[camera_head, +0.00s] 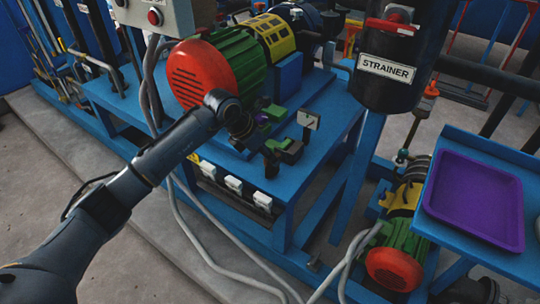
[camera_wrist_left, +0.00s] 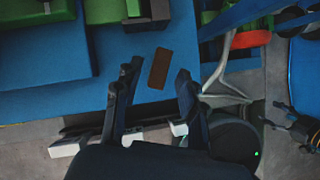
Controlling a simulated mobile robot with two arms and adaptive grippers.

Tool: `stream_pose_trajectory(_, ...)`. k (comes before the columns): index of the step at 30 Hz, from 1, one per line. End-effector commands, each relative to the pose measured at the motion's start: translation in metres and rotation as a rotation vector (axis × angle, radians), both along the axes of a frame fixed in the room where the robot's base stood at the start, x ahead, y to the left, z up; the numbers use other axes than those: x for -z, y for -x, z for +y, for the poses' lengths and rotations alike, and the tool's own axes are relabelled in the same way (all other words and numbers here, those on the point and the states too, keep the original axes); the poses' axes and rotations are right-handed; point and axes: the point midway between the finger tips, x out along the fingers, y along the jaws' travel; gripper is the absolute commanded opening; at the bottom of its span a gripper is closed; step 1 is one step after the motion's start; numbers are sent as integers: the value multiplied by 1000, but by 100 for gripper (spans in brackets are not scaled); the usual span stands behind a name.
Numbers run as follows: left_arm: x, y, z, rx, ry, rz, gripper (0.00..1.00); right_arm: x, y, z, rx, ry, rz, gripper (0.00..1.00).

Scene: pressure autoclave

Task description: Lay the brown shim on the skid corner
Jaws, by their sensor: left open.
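The brown shim (camera_wrist_left: 160,68) shows in the left wrist view as a small flat rectangle. It appears to lie on the blue skid top (camera_wrist_left: 145,45), near its right corner. My left gripper (camera_wrist_left: 156,75) is open, with one fingertip to each side of the shim in that view; neither seems to touch it. How far the fingertips are above it I cannot tell. In the head view my left gripper (camera_head: 266,152) is at the skid's front edge, and I cannot make out the shim there. My right gripper (camera_wrist_left: 280,117) shows at the wrist view's right edge, its fingers apart.
The red and green motor (camera_head: 208,72) is behind. White boxes (camera_head: 233,184) and grey cables (camera_head: 205,240) are below the edge. A purple tray (camera_head: 475,195) is at right.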

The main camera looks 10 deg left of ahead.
Motion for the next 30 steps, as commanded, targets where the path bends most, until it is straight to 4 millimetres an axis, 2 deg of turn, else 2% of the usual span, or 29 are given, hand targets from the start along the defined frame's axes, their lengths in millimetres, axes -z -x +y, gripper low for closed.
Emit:
stream_pose_trajectory(1,-12,4,6,-1,-4,-4,41,5,1,1,-1,-1,6,65)
stream_pose_trajectory(6,-46,17,19,-2,-3,-4,41,22,1,1,-2,0,13,65)
stream_pose_trajectory(13,-78,31,32,-1,-2,-1,41,37,3,1,-3,0,20,65)
stream_pose_trajectory(18,-87,36,36,-1,-2,1,41,41,4,1,-3,1,21,65)
stream_pose_trajectory(30,-88,36,36,-1,-2,1,41,42,4,1,-3,1,21,65)
